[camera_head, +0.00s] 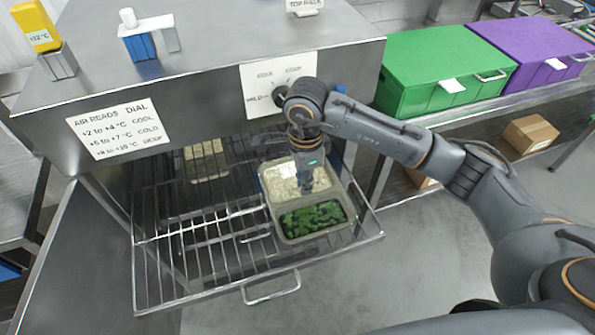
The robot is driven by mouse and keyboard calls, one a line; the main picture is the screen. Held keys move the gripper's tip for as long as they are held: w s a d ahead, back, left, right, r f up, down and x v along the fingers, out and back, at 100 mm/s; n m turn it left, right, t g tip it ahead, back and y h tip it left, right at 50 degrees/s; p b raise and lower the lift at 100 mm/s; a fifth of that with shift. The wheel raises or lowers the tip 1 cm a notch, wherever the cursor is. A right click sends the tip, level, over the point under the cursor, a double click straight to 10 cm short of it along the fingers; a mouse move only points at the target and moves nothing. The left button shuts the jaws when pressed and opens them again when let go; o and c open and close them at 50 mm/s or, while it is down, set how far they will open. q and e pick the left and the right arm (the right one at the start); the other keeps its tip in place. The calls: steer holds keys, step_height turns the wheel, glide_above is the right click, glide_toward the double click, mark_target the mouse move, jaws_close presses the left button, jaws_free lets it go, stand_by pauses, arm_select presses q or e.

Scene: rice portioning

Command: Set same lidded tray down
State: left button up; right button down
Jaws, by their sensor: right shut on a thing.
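A two-compartment tray (349,212) holds white grains at the back and something green and leafy at the front. I cannot make out a lid on it. My right gripper (306,187) reaches down from above and is shut at the middle of the tray. The gripper hides part of the tray's divider and rice side. The tray is at the right side of the pulled-out wire rack (190,262). I cannot tell whether it rests on the wires or hangs just above them. My left gripper is not in view.
Another pale tray (207,160) sits deeper inside the cabinet (215,75). The left and front wires of the rack are bare. A dial with a sign (285,75) is on the cabinet front. A green box (430,75) and a purple box (530,50) stand at right.

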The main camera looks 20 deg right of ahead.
steer(key=w, duration=0.3)
steer(key=shift+a+r, duration=0.1)
steer(key=shift+w+p, duration=0.25)
steer(key=shift+p, duration=0.15)
step_height(320, 180, down, 4)
steer(key=shift+r+p, duration=0.25)
steer(key=shift+p, duration=0.65)
steer(key=shift+f, duration=0.1)
steer(key=c, duration=1.8)
jaws_free()
steer(key=shift+f, duration=0.15)
steer(key=shift+c, duration=0.2)
steer(key=o, duration=0.4)
steer(key=shift+o, duration=0.2)
